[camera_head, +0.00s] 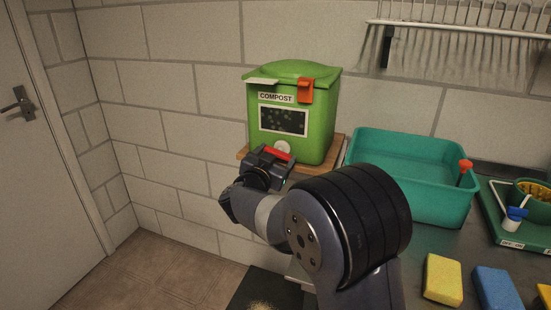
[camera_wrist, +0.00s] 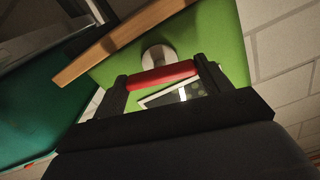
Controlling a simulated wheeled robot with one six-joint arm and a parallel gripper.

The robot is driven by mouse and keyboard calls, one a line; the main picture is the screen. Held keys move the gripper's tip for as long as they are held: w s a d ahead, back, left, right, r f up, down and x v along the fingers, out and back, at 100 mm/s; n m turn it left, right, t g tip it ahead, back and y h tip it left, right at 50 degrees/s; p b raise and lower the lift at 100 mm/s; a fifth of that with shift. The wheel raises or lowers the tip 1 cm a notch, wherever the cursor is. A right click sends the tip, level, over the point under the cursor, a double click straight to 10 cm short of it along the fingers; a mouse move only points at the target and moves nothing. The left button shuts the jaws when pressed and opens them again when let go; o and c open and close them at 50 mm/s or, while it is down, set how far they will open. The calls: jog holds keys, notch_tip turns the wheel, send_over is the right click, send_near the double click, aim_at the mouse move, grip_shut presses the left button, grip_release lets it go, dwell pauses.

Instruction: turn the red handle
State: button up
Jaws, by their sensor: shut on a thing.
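The red handle (camera_head: 277,153) is a short bar low on the front of the green compost bin (camera_head: 318,128), by a round pale fitting (camera_head: 282,147). My gripper (camera_head: 269,162) is at the bin's lower front, shut on the red handle. In the wrist view the red handle (camera_wrist: 160,75) lies between the two dark fingers (camera_wrist: 161,80), with the pale round fitting (camera_wrist: 158,57) just beyond it. The handle's ends are partly hidden by the fingers.
The bin stands on a wooden board (camera_head: 333,157). A teal tub (camera_head: 412,192) stands to its right. A yellow sponge (camera_head: 443,279) and a blue sponge (camera_head: 497,289) lie in front. A wire rack (camera_head: 460,30) hangs above. Open floor lies at left.

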jog(key=shift+f+m+b, duration=0.15)
jog(key=shift+m+b, duration=9.9)
jog(key=shift+m, duration=6.95)
jog(key=o, duration=1)
